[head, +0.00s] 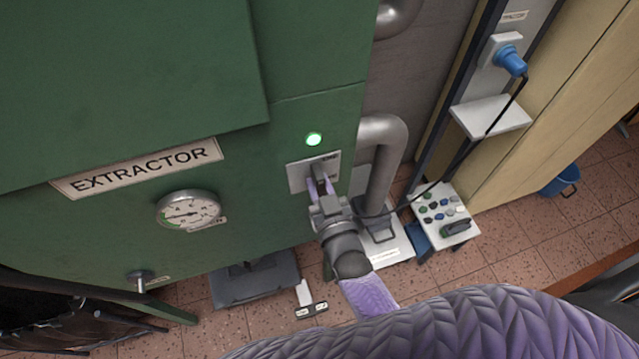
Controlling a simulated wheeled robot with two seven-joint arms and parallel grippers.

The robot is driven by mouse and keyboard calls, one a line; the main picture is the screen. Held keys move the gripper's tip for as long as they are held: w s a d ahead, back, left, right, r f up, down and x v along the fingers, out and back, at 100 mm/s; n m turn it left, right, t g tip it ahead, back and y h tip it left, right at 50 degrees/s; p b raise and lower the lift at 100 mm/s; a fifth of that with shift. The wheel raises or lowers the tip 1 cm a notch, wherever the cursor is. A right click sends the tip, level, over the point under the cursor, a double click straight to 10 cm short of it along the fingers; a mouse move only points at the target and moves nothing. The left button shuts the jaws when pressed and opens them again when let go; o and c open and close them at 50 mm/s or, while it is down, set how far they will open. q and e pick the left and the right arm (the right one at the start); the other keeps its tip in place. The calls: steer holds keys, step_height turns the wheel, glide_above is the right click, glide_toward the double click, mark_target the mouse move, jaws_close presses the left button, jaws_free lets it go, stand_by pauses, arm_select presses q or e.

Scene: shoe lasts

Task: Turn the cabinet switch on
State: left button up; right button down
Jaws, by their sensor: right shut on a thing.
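The green cabinet (120,90) carries an EXTRACTOR label (138,167). Its switch (319,176) is a dark handle on a pale plate (297,178), below a green lamp (314,139) that is lit. The fingers and wrist hide part of the handle and the lower plate. My left gripper is not in view.
A round gauge (188,209) and a small tap (142,280) stick out from the cabinet front. A grey pipe (384,165) runs close to the right of the switch. A control box with several buttons (440,216) and a blue bucket (560,180) stand further right.

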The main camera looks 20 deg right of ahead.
steer(key=c, duration=0.5)
jaws_free()
steer(key=shift+s, duration=0.1)
steer(key=s, duration=0.5)
steer(key=s+p, duration=0.1)
steer(key=s, duration=0.3)
steer(key=shift+s+d, duration=0.2)
steer(key=shift+s, duration=0.2)
